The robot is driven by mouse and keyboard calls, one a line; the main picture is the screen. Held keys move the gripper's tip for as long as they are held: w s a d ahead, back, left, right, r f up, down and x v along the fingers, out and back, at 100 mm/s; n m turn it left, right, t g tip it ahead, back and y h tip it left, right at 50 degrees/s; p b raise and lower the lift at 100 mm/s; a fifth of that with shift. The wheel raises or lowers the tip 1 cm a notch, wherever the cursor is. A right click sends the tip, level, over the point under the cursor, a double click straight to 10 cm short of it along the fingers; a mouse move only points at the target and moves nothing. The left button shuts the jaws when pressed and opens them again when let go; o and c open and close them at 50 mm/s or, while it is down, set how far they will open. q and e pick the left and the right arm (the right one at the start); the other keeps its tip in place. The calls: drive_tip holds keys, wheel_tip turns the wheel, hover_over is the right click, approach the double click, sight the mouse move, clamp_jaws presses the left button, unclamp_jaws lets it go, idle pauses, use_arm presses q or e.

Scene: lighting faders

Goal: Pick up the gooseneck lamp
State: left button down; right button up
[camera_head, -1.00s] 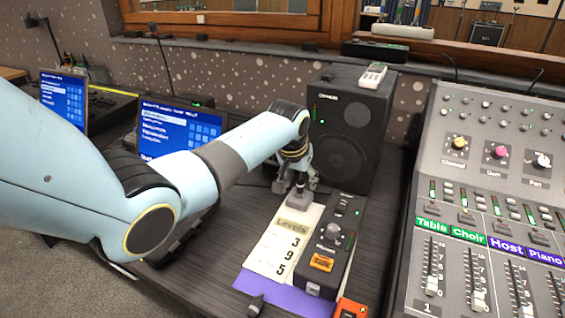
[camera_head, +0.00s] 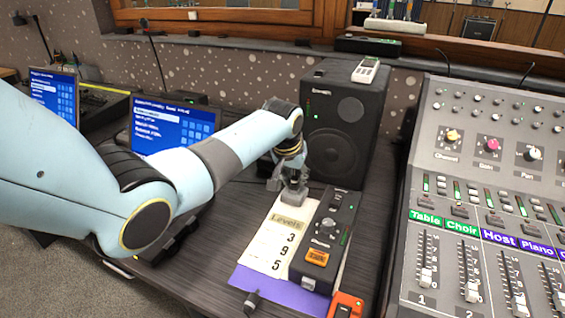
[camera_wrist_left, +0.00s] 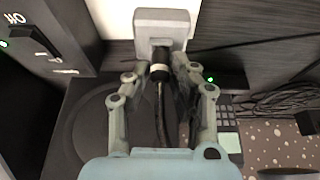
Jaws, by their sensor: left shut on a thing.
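My left gripper (camera_head: 292,182) is shut on the gooseneck lamp, at the top end of the "Levels" card and in front of the black speaker. In the left wrist view the fingers (camera_wrist_left: 160,72) close on a dark collar beside a pale grey block of the lamp (camera_wrist_left: 165,22). A thin dark stem runs back from the collar between the fingers. In the head view the grey block (camera_head: 293,197) shows just under the fingertips; I cannot tell if it touches the surface below. My right gripper is not in view.
The white "Levels" card (camera_head: 272,242) lies on a purple sheet (camera_head: 285,293), beside a black control box (camera_head: 325,240). The black speaker (camera_head: 345,130) stands behind. The fader console (camera_head: 480,190) fills the right. Blue screens (camera_head: 170,128) stand behind my left arm.

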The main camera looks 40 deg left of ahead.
use_arm(q)
wheel_tip(320, 180, up, 4)
drive_tip(key=shift+r+p, duration=0.2)
drive_tip(key=shift+p, duration=0.1)
drive_tip(key=s+d+r+p, duration=0.3)
drive_tip(key=d+r+p, duration=0.2)
drive_tip(key=d+r, duration=0.4)
drive_tip(key=shift+s+d+r, duration=0.25)
drive_tip(key=shift+d+r, duration=0.05)
drive_tip(key=shift+d, duration=0.75)
